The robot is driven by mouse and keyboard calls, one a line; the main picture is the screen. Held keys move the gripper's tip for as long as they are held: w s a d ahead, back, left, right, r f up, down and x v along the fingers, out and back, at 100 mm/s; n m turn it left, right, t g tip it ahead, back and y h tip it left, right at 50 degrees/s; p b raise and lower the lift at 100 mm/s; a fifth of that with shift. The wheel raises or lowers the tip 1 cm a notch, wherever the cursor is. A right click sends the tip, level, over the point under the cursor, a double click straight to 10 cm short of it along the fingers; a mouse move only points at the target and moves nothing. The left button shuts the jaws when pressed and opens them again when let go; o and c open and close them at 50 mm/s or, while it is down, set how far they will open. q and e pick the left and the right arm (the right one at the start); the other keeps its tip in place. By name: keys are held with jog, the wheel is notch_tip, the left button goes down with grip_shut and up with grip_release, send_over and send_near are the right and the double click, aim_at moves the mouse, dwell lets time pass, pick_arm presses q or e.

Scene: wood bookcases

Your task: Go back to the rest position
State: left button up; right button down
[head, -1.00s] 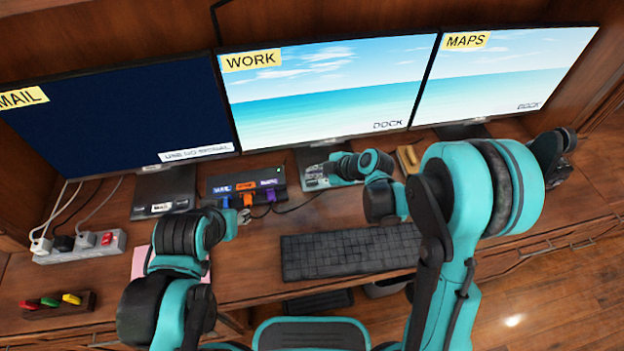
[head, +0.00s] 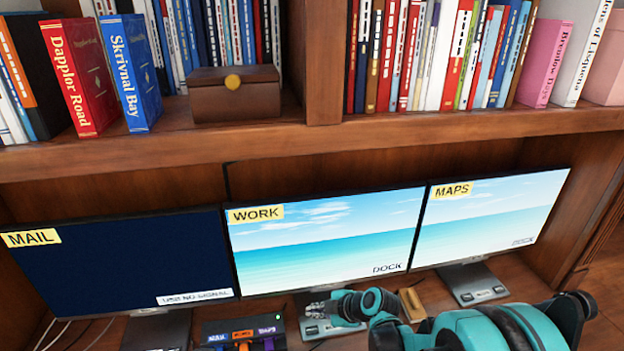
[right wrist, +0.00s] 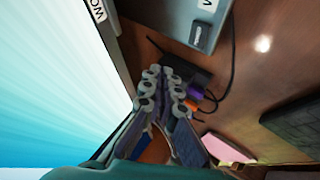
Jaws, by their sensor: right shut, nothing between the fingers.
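My right gripper (head: 312,311) is in front of the WORK monitor (head: 325,240), over its grey stand base (head: 310,329). Its fingers are shut with nothing between them. In the right wrist view, the same gripper (right wrist: 163,88) points toward the black dock (right wrist: 188,72) with its purple and orange plugs. I cannot tell how high it is above the desk. My right arm comes in from the lower right, in front of the MAPS monitor's side of the desk. My left gripper is outside the head view.
The dark MAIL monitor (head: 120,262) stands left and the MAPS monitor (head: 492,222) right. A shelf (head: 200,150) with books and a wooden box (head: 235,95) runs above. The wrist view shows the keyboard (right wrist: 295,122) and pink paper (right wrist: 226,149).

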jog(key=s+d+r+m+h, duration=0.3)
jog(key=s+d+r+m, duration=0.2)
jog(key=s+d+m, duration=0.3)
jog(key=s+d+r+m+t+h, duration=0.1)
jog(key=s+d+r+m+h, duration=0.3)
jog(key=s+d+m, duration=0.5)
jog(key=s+r+m, duration=0.2)
jog(key=s, duration=0.2)
jog(key=shift+t, duration=0.3)
dwell(1.1)
